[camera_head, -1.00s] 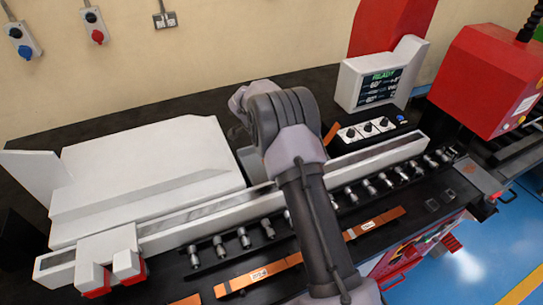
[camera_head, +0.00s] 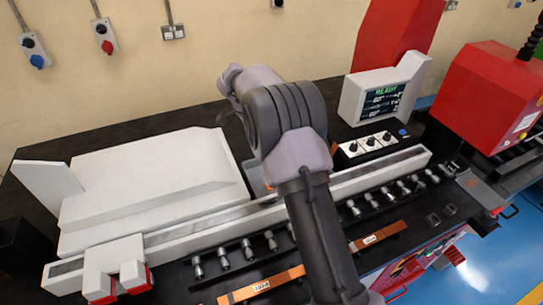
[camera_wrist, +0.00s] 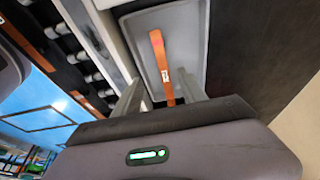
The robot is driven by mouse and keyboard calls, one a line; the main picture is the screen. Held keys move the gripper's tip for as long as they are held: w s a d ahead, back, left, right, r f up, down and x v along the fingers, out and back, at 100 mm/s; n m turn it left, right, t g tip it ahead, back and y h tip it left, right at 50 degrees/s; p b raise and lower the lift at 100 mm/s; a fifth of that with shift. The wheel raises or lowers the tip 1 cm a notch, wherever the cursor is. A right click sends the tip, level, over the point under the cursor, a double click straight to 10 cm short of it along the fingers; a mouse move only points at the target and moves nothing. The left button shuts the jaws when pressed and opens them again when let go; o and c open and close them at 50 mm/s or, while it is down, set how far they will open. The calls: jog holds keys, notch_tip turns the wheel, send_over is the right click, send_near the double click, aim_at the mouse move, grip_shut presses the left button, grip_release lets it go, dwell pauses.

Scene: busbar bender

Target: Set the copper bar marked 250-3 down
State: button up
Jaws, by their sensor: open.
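A copper bar (camera_wrist: 159,55) with a small white label lies in a shallow grey tray (camera_wrist: 191,28) in the wrist view. The label is too small to read, so I cannot tell if it is 250-3. My gripper (camera_wrist: 161,92) is open, with one finger to each side of the bar's near end. The fingers look apart from the bar. In the head view my arm hides the gripper and most of the tray; a short orange piece (camera_head: 333,148) shows beside the arm.
Two more labelled copper bars, one at front centre (camera_head: 262,285) and one further right (camera_head: 378,237), lie before a row of rollers (camera_head: 247,249). A long white rail (camera_head: 200,228), a white housing (camera_head: 150,185), a screen (camera_head: 383,101) and a knob panel (camera_head: 368,144) stand around the arm.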

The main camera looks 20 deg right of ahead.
jog(key=s+a+r+n+t+y, duration=0.1)
jog(key=s+a+r+n, duration=0.25)
jog(key=s+r, duration=0.5)
jog(key=s+a+r+n+t+y, duration=0.2)
jog(key=s+a+r+n, duration=0.15)
jog(key=s+r, duration=0.45)
jog(key=s+a+n+t+y, duration=0.1)
jog(key=s+a+n, duration=0.2)
jog(key=s, duration=0.6)
jog(key=s+a+n+t+y, duration=0.1)
jog(key=s+a+n, duration=0.2)
jog(key=s, duration=0.7)
jog(key=shift+s+a+n+t+y, duration=0.2)
jog(key=shift+a+n+t+y, duration=0.15)
jog(key=shift+a, duration=0.3)
jog(key=shift+s+f, duration=0.1)
jog(key=shift+s, duration=0.05)
